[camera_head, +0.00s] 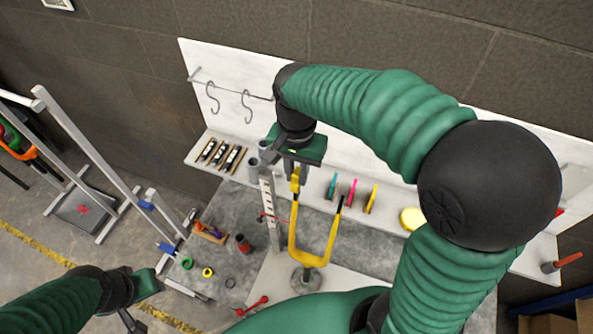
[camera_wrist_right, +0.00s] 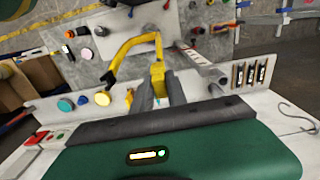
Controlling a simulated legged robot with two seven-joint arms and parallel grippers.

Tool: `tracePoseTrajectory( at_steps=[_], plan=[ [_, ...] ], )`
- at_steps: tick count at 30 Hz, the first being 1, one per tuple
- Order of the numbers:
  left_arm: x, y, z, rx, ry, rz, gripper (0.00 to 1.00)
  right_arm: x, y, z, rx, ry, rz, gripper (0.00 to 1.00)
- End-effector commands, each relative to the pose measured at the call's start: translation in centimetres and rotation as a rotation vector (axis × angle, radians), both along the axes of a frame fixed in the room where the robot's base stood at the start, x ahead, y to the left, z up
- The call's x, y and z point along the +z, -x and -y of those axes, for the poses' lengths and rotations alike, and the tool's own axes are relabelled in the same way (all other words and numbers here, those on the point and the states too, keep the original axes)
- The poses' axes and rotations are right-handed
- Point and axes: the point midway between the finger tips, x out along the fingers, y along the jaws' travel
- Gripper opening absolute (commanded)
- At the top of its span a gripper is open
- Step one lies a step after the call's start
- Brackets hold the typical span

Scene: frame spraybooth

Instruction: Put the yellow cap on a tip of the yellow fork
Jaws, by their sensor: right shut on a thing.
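The yellow fork (camera_head: 308,258) stands upright on a round base on the grey table, its two prongs pointing up. The right-hand prong ends in a dark tip. My right gripper (camera_head: 295,176) is above the left-hand prong, with its fingers pointing down. In the right wrist view it (camera_wrist_right: 159,82) is shut on the yellow cap (camera_wrist_right: 157,73), which lines up with one prong of the fork (camera_wrist_right: 128,47). Cap and prong overlap in the picture; I cannot tell whether the cap is seated. My left gripper (camera_head: 138,314) is low at the left, away from the fork; its jaws are unclear.
A slotted upright post (camera_head: 270,208) stands close left of the fork. A white shelf behind holds dark tools (camera_head: 222,154), coloured tools and a yellow disc (camera_head: 412,218). Hooks (camera_head: 248,106) hang above. Rings (camera_head: 208,272) and a red tool (camera_head: 253,305) lie on the table.

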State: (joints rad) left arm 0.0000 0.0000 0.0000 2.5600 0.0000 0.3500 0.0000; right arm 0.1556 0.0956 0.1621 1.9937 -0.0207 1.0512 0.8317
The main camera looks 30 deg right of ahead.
Motion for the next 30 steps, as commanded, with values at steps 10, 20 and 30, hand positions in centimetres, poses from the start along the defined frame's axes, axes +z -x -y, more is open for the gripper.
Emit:
tracePoseTrajectory(
  at_steps=[10,20,30],
  plan=[
    [-0.6,0.0,0.0,0.0,0.0,0.0,0.36,-0.8,0.0,0.0,0.0,0.0,0.0,0.0],
    [-1.0,0.0,0.0,0.0,0.0,0.0,0.36,-1.5,0.0,0.0,0.0,0.0,0.0,0.0],
    [-1.4,0.0,0.0,0.0,0.0,0.0,0.36,-2.1,0.0,0.0,0.0,0.0,0.0,0.0]
  ],
)
